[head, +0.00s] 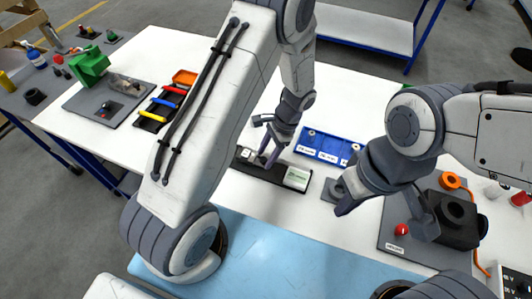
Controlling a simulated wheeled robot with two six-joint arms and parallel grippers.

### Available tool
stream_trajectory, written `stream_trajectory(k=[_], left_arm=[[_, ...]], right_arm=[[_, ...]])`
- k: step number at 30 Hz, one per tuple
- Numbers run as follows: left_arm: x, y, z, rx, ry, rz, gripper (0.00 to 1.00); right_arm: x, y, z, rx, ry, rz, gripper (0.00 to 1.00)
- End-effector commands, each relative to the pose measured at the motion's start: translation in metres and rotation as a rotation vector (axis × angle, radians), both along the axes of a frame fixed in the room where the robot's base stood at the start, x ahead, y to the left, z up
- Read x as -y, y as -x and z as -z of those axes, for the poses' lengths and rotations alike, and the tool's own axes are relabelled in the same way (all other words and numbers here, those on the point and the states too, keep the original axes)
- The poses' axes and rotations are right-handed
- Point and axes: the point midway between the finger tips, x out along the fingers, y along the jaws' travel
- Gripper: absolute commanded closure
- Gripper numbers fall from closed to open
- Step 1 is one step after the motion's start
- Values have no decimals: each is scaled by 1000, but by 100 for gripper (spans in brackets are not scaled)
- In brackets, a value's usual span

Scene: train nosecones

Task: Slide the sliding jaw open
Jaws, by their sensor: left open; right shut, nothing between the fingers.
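A long dark fixture (267,175) lies on the white table in the middle of the head view, with a pale green block (297,178) at its right end and small white parts at its left end. It may hold the sliding jaw, but I cannot make out the jaw for certain. My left gripper (267,157) is open, pointing down at the fixture's middle and partly hiding it. I cannot tell whether its fingers touch it. My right gripper (343,208) is shut and empty, to the right of the fixture, beside a small grey piece (331,191).
A blue tray (322,157) lies behind the fixture. At right, a grey board (390,247) carries a red button (402,230) and a black box (458,232). At left are a tray of coloured-handled tools (152,116) and a green device (90,66). A blue mat (270,255) lies in front.

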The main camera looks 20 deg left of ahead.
Motion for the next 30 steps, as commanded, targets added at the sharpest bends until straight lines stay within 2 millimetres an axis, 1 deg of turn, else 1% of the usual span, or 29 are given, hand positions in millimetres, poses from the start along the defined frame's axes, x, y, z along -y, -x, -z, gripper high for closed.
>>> stream_trajectory(k=[1, 2, 3, 5, 6, 7, 30], left_arm=[[0, 0, 0, 0, 0, 0, 40], [0, 0, 0, 0, 0, -1, 44], [-1, 0, 0, 0, 0, -1, 60], [-1, 0, 0, 0, 0, -1, 83], [-1, 0, 0, 0, 0, -1, 98], [-1, 0, 0, 0, 0, -1, 100], [-1, 0, -1, -1, -2, -1, 100]], right_arm=[[0, 0, 0, 0, 0, 0, 100], [0, 0, 0, 0, 0, 0, 100], [0, 0, 0, 0, 0, 0, 100], [0, 0, 0, 0, 0, 0, 100], [0, 0, 0, 0, 0, 0, 100], [0, 0, 0, 0, 0, 0, 100], [0, 0, 0, 0, 0, 0, 100]])
